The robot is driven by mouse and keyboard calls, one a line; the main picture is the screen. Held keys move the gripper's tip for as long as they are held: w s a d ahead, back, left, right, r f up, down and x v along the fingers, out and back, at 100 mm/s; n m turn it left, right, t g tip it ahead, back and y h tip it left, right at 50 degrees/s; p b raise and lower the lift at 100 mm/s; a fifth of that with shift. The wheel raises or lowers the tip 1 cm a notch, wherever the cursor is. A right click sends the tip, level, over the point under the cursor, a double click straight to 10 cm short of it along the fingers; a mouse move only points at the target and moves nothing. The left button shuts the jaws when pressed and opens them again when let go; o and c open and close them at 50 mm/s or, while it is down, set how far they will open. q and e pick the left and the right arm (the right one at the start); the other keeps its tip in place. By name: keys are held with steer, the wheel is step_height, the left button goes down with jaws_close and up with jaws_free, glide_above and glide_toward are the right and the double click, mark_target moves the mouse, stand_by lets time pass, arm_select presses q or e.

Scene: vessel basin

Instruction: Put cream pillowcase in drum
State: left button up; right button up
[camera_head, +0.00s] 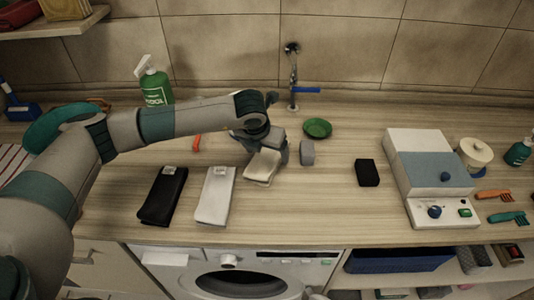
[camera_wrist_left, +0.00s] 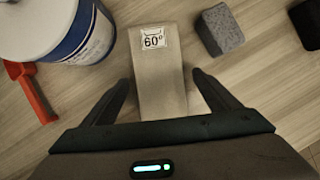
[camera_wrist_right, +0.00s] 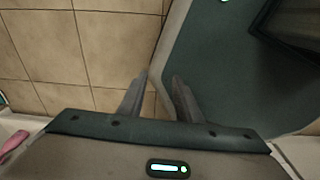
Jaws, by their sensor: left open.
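The cream pillowcase (camera_head: 262,168) lies folded on the counter, right of a light grey folded cloth (camera_head: 214,196) and a black folded cloth (camera_head: 162,196). My left gripper (camera_head: 268,150) is open just above its far end. In the left wrist view the pillowcase (camera_wrist_left: 160,85) lies between the spread fingers, with a 60° label at its far end. The washing machine's round dark drum opening (camera_head: 240,284) is below the counter front, partly cut off; I cannot tell whether its door is open. My right gripper (camera_wrist_right: 159,82) is empty with its fingertips apart.
A grey block (camera_head: 307,153), black block (camera_head: 367,173) and green dish (camera_head: 317,128) lie to the right. A tap (camera_head: 293,78) stands behind. A white and grey device (camera_head: 430,175) occupies the counter's right. The green bottle (camera_head: 153,82) stands at the back left.

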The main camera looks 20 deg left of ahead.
arm_select(q)
steer(key=b+v, duration=0.3)
steer(key=v, duration=0.8)
